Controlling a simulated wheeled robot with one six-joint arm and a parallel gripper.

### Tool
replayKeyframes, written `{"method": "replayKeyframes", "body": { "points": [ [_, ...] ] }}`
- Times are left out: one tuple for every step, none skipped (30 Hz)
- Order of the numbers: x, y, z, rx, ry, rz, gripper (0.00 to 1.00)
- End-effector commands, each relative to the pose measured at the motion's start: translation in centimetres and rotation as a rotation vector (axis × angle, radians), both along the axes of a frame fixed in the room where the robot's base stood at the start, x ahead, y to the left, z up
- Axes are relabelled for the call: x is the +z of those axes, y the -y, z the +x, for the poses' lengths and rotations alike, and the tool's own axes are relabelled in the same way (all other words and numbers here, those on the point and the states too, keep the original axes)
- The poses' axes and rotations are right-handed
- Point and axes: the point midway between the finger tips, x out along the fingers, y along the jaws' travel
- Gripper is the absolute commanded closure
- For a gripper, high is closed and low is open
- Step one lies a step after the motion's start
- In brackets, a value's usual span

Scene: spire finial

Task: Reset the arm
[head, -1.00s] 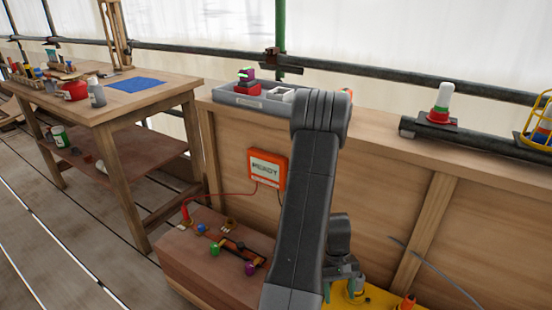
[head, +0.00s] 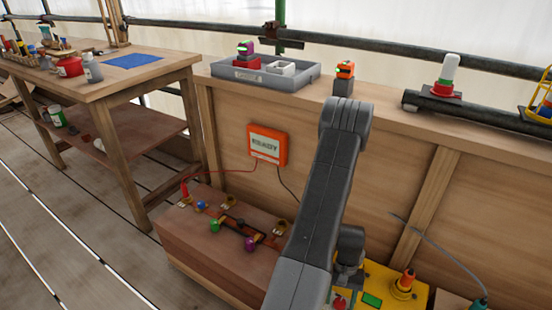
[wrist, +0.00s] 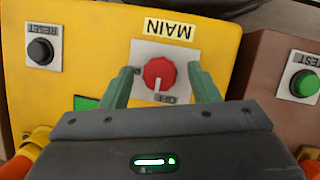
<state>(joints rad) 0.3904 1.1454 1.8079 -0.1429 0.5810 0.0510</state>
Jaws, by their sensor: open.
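My gripper (wrist: 160,88) is open in the wrist view. Its two green fingers stand apart on either side of a round red knob (wrist: 158,72) with a white pointer; whether they touch it I cannot tell. The knob sits on a white plate under an upside-down MAIN label, its pointer towards the OFF mark. A black button (wrist: 40,50) labelled RESET is at the left on the same yellow panel (wrist: 85,40). In the head view my arm hides most of the gripper and part of the yellow panel (head: 418,292).
A brown box (wrist: 262,60) with a green TEST button (wrist: 304,83) stands right of the panel. An orange plug (head: 406,280) stands on the yellow panel. A wooden crate (head: 185,245) with coloured knobs is to the left, below an orange READY box (head: 267,145). A grey tray (head: 240,83) is on the ledge.

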Motion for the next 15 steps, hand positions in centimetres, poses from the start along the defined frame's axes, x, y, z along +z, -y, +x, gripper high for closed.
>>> {"method": "replayKeyframes", "body": {
  "points": [
    [0.14, 0.13, 0.04, -0.060, 0.002, 0.000, 0.45],
    [0.11, 0.16, 0.04, -0.097, 0.001, -0.001, 0.45],
    [0.09, 0.19, -0.01, -0.148, 0.001, 0.000, 0.45],
    [0.08, 0.20, -0.03, -0.185, 0.001, 0.000, 0.45],
    [0.05, 0.23, -0.02, -0.224, 0.000, 0.000, 0.45],
    [0.04, 0.29, -0.02, -0.276, 0.001, 0.000, 0.45],
    [0.02, 0.30, -0.05, -0.319, 0.001, 0.000, 0.45],
    [0.02, 0.31, -0.06, -0.358, 0.001, 0.000, 0.45],
    [0.01, 0.35, -0.10, -0.414, 0.000, 0.000, 0.45],
    [0.01, 0.38, -0.11, -0.455, 0.000, 0.001, 0.45],
    [0.01, 0.38, -0.11, -0.499, 0.000, 0.000, 0.45],
    [0.00, 0.43, -0.12, -0.555, 0.001, 0.000, 0.45],
    [0.00, 0.46, -0.16, -0.598, 0.001, 0.000, 0.45],
    [-0.01, 0.46, -0.17, -0.641, 0.001, 0.001, 0.45],
    [-0.02, 0.48, -0.21, -0.699, 0.000, 0.000, 0.45]
  ]
}}
